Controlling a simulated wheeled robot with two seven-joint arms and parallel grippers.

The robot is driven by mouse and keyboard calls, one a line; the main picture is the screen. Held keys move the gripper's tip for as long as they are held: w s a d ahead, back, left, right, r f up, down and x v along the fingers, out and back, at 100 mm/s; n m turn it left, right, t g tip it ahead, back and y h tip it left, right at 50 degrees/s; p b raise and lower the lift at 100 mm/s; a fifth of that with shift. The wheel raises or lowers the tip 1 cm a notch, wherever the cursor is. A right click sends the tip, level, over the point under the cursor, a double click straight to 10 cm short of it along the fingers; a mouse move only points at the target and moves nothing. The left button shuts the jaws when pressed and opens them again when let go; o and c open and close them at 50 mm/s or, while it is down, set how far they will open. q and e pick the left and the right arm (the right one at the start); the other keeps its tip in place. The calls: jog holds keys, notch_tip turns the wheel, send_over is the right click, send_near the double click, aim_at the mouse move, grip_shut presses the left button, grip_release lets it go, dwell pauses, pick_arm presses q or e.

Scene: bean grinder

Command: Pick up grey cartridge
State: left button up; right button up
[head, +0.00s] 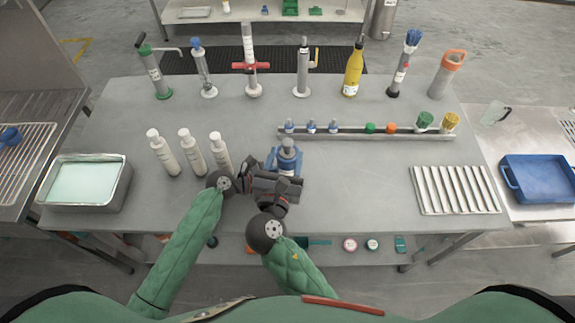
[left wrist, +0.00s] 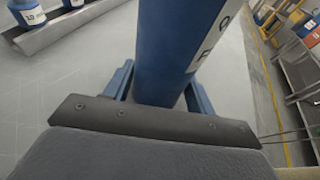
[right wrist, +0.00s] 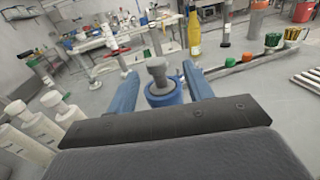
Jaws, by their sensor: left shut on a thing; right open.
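A blue container with a grey knobbed top (head: 287,146) stands at the table's middle. In the left wrist view a tall blue-grey cylinder with a white label (left wrist: 182,45) fills the space between the fingers; I take it to be the same container. My left gripper (left wrist: 158,92) is shut on it from the left. My right gripper (right wrist: 160,85) is open, its blue fingers on either side of the container's top, which shows between them in the right wrist view. In the head view the grippers hide the container's lower part. I cannot single out a separate grey cartridge.
Three white bottles (head: 192,154) stand close left of my grippers. A long rack (head: 350,135) with small capped containers lies behind. Several tools and a yellow bottle (head: 352,72) line the back. A ribbed tray (head: 455,190) lies right; the table between is clear.

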aim_at(286, 146)
jog(key=shift+a+x, duration=0.15)
jog(key=shift+x, duration=1.15)
jog(key=shift+a+x, duration=0.15)
jog(key=shift+x, duration=1.2)
jog(key=shift+r, duration=0.25)
jog(key=c, duration=1)
